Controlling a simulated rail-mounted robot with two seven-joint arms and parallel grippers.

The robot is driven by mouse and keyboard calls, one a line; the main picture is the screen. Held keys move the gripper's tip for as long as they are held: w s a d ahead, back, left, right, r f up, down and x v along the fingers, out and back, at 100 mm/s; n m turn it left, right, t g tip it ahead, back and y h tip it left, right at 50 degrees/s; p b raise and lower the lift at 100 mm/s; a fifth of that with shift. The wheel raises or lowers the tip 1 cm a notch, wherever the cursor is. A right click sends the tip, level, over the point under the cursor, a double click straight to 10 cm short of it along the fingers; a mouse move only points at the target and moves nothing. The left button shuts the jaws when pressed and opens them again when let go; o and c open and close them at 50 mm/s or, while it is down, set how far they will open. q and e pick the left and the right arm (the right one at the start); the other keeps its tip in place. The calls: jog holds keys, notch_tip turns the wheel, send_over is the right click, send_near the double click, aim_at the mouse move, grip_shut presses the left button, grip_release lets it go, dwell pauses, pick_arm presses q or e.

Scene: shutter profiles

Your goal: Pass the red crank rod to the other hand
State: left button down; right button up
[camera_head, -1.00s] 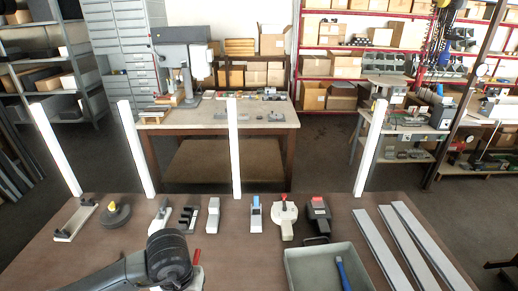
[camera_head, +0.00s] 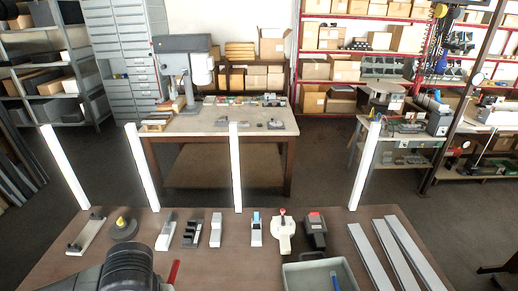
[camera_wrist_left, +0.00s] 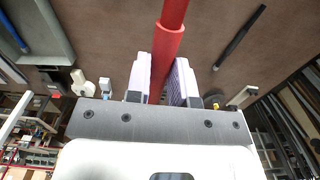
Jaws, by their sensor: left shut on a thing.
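The red crank rod (camera_wrist_left: 168,42) runs up the middle of the left wrist view, between the two pale fingers of my left gripper (camera_wrist_left: 160,78). The gripper is shut on it. The rod's far end runs out of the picture at the top. In the head view only a short red piece of the rod (camera_head: 174,271) shows, just right of my dark left arm at the bottom left. My arm hides the fingers there. My right gripper is in neither view.
A grey tray (camera_head: 291,275) with a blue-handled tool (camera_head: 335,282) stands at the front right. A row of small devices and four white posts line the table's back. A thin dark bar (camera_wrist_left: 240,37) lies on the tabletop.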

pick_arm(q)
jog(key=s+r+p, duration=0.2)
jog(key=r, duration=0.1)
jog(key=shift+s, duration=0.1)
jog(key=shift+s+r+p, duration=0.2)
jog(key=shift+s+p, duration=0.05)
jog(key=shift+p, duration=0.25)
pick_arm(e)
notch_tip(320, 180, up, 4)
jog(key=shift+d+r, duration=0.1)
